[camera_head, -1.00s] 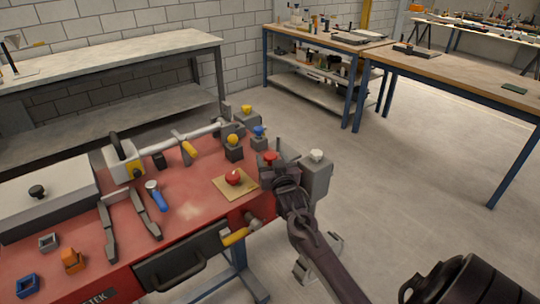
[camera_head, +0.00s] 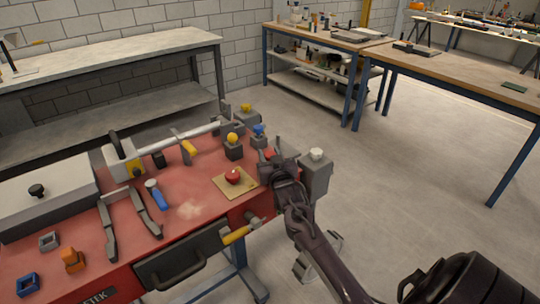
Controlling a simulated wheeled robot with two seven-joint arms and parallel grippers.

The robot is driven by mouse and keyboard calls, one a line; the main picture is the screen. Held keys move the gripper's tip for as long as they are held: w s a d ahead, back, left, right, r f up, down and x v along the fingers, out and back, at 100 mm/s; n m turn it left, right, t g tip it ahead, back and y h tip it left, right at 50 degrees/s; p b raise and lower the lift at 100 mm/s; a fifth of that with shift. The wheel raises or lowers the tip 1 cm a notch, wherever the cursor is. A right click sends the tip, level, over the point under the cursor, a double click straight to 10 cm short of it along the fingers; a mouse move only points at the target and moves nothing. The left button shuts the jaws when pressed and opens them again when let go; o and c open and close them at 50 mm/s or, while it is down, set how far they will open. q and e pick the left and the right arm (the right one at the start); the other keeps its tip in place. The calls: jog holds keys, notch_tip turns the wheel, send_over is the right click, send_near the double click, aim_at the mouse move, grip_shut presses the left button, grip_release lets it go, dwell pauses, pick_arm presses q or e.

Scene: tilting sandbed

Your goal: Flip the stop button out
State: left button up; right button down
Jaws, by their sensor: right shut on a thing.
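A red stop button (camera_head: 269,153) sits at the right end of the red workbench (camera_head: 190,208), mostly hidden by my right gripper (camera_head: 271,161). My right gripper is shut on this red button, its arm coming in from the lower right. The fingertips overlap the button, so the exact contact is hard to see. A second round red knob (camera_head: 232,176) sits on a tan square plate to the left, apart from the gripper. My left gripper is not in view.
A grey block with a white knob (camera_head: 317,154) stands just right of the gripper. Grey blocks with a yellow knob (camera_head: 233,139) and a blue knob (camera_head: 259,130) stand behind. A yellow-handled lever (camera_head: 236,235) projects from the front. Open floor lies to the right.

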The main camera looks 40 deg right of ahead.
jog(key=shift+r+p, duration=0.9)
jog(key=shift+r, duration=0.05)
jog(key=c, duration=0.9)
grip_release()
jog(key=shift+f, duration=0.1)
jog(key=shift+s+a, duration=0.1)
jog(key=shift+s, duration=0.05)
jog(key=b+v, duration=0.1)
jog(key=v, duration=0.6)
jog(key=shift+s, duration=0.25)
